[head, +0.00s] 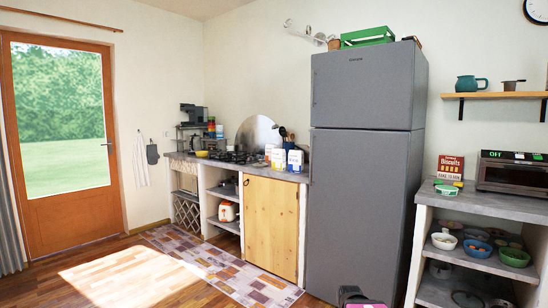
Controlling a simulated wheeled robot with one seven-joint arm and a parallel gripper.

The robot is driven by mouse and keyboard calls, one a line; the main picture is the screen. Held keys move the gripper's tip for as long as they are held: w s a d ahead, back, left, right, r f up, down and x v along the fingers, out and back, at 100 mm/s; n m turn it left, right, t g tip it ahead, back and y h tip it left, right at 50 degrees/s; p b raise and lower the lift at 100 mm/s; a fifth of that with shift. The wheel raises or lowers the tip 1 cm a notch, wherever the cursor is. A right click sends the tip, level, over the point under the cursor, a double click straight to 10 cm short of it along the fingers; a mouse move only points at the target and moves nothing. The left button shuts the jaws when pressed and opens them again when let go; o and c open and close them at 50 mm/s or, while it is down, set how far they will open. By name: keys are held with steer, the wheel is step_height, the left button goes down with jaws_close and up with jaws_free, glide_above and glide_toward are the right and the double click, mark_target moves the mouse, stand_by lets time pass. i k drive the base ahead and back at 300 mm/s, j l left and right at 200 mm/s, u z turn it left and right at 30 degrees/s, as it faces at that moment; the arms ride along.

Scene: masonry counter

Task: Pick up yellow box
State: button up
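Several small boxes stand on the counter beside the stove. One is a pale box with some yellow (278,160), and next to it is a white and blue box (295,161). A dark part with pink (360,299) at the bottom edge looks like my gripper. It is far from all of these, and its fingers are not clear.
A tall grey fridge (362,180) stands between the two counters. The right counter (480,203) holds a microwave (512,173), with bowls on the shelves below. A patterned rug (225,268) lies before the left counter. The floor at left is clear.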

mark_target(279, 156)
steer(key=i+j, duration=0.55)
steer(key=i+j+z, duration=0.1)
steer(key=i+j, duration=0.5)
steer(key=j, duration=0.15)
steer(key=i+j, duration=0.55)
steer(key=j, duration=0.15)
steer(key=z, duration=0.05)
